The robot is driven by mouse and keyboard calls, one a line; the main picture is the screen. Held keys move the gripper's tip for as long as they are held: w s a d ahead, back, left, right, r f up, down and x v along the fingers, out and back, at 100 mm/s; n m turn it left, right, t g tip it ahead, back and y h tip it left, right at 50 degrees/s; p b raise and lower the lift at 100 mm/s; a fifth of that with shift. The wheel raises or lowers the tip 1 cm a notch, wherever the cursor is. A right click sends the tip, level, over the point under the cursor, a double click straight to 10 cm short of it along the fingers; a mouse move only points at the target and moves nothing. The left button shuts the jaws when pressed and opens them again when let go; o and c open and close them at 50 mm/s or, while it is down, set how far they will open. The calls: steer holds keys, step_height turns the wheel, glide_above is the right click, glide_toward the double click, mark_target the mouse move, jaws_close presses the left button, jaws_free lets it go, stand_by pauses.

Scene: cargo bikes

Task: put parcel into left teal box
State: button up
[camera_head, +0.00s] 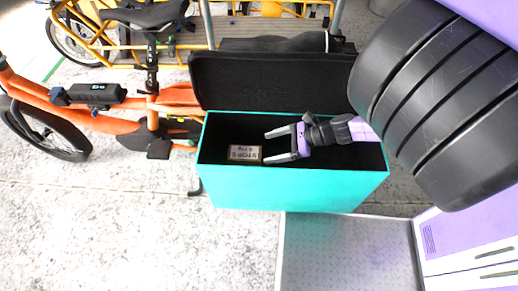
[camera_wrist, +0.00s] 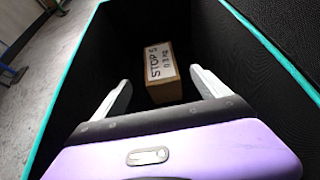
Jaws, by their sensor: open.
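The teal box (camera_head: 290,190) stands beside the orange cargo bike, with its black lid open at the back. The parcel (camera_head: 245,153), a small brown box with a white label, lies inside it toward the left end. In the wrist view the parcel (camera_wrist: 160,72) shows "STOP 5" on its label and lies on the dark floor of the box. My gripper (camera_head: 267,145) is inside the box opening, to the right of the parcel. Its fingers are spread and empty, and in the wrist view (camera_wrist: 160,88) the parcel appears beyond and between the fingertips.
The box's black lid (camera_head: 270,82) rises behind the opening. The orange bike (camera_head: 110,122) is on the left, and a yellow bike (camera_head: 100,40) stands behind. A grey ribbed metal platform (camera_head: 345,255) lies in front. Light floor at front left is clear.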

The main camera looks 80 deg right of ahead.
steer(key=v, duration=0.3)
steer(key=shift+s+r, duration=0.15)
steer(key=shift+s, duration=0.1)
stand_by(0.4)
